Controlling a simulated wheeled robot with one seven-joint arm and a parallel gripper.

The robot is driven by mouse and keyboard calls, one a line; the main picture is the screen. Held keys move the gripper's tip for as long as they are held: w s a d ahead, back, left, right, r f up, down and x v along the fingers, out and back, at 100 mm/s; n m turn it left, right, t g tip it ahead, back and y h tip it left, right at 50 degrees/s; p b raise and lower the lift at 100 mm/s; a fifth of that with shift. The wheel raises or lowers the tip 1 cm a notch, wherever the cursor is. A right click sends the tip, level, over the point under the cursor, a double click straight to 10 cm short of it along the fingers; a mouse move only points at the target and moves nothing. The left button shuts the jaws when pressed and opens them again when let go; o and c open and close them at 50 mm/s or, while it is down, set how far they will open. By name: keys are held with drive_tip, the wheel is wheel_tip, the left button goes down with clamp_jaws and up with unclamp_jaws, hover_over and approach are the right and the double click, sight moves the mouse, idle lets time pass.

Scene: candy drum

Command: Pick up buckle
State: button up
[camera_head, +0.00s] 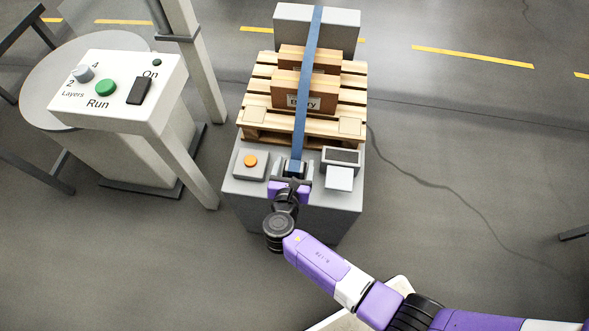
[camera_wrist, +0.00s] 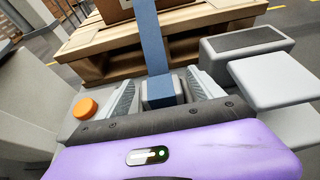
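The buckle (camera_head: 294,167) is a small dark blue block at the near end of a blue strap (camera_head: 312,62), on top of the grey machine block (camera_head: 230,180). In the wrist view the buckle (camera_wrist: 160,92) sits between the two ridged grey fingers of my gripper (camera_wrist: 164,88). The fingers stand apart on either side of it, and a gap seems to show at each side. In the head view my gripper (camera_head: 291,181) is at the near side of the buckle, low over the block.
An orange button (camera_head: 250,160) is left of the buckle; a grey box with a dark top (camera_head: 342,157) and a pale plate (camera_head: 339,178) are right. Behind are a wooden pallet (camera_head: 258,115) and cartons (camera_head: 285,95) under the strap. A control panel (camera_head: 120,75) and post stand left.

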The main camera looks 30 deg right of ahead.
drive_tip(key=c, duration=1.4)
drive_tip(key=shift+c, duration=0.2)
